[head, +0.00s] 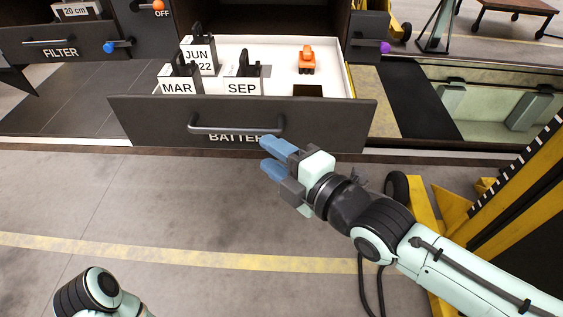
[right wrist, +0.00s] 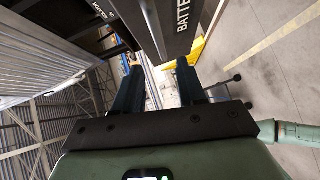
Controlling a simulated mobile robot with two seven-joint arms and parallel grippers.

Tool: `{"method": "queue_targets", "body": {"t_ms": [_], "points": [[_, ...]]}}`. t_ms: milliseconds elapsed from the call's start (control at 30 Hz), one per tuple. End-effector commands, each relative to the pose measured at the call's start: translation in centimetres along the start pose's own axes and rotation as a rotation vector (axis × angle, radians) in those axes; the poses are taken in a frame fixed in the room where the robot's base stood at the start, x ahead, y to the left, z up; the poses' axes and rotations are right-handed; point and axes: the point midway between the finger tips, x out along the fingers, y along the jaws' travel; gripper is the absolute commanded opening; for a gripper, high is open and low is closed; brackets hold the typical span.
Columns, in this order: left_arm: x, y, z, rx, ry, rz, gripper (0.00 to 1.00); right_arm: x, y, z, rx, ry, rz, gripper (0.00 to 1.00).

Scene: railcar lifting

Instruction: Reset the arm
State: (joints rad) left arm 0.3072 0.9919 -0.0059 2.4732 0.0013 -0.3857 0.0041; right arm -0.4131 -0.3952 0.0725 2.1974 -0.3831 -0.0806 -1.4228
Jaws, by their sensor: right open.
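My right gripper (head: 271,158) is open and empty, with blue fingers, just in front of the BATTERY drawer near its handle. In the right wrist view its two dark fingers (right wrist: 160,92) stand apart with nothing between them. My left arm shows only as a rounded joint at the bottom left of the head view; its gripper is out of the picture. The drawer (head: 330,117) is pulled open, with a grey bar handle (head: 235,130) on its front. Whether the right fingers touch the drawer front or handle is hard to tell.
Inside the drawer stand blocks marked JUN (head: 199,56), MAR (head: 178,86) and SEP (head: 243,85), plus a small orange object (head: 307,60). A FILTER drawer (head: 60,50) is at left. Yellow equipment (head: 512,185) stands at right. The floor in front is clear.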

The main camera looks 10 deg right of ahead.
Motion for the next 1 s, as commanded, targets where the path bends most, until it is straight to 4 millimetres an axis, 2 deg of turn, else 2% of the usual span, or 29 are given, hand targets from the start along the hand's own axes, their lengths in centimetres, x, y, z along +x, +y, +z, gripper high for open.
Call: {"method": "queue_targets", "body": {"t_ms": [100, 233, 767, 867, 967, 1000], "points": [[0.1, 0.0, 0.0, 0.000, 0.000, 0.000, 0.43, -1.3, 0.1, -0.1, 0.001, 0.001, 0.002, 0.40], [0.1, -0.1, 0.0, 0.000, 0.000, 0.000, 0.43, -1.8, 0.0, 0.0, 0.001, 0.001, 0.001, 0.40], [0.1, 0.0, 0.0, 0.000, 0.000, 0.000, 0.43, -1.6, -0.3, 0.1, 0.010, -0.001, -0.008, 0.40], [-0.2, 0.1, 0.0, 0.000, 0.001, 0.000, 0.43, -0.1, -2.3, 0.7, 0.075, -0.014, -0.062, 0.40], [-0.8, 0.3, 0.0, 0.001, 0.002, 0.001, 0.43, 2.5, -6.8, 2.0, 0.225, -0.050, -0.170, 0.40], [-1.0, 0.4, 0.0, 0.001, 0.003, 0.001, 0.43, 3.6, -9.3, 2.7, 0.308, -0.076, -0.225, 0.40]]}}
